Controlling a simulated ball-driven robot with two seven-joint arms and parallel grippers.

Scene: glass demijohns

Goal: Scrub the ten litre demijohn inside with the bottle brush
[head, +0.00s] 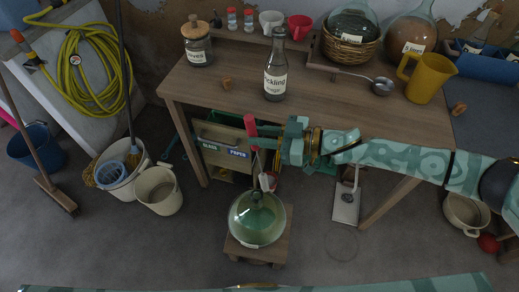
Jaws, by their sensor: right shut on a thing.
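The green glass demijohn (257,223) stands upright on a low wooden stool (233,246) on the floor, in front of the table. My right gripper (262,146), coming in from the right, is shut on the bottle brush, whose red handle (250,126) points up. The brush's pale lower end is at the demijohn's neck, above its shoulder. I cannot tell whether its tip is inside the neck. My left gripper is not in view.
Buckets (159,191) and a broom (55,193) are at left. Floor left of the stool is clear.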

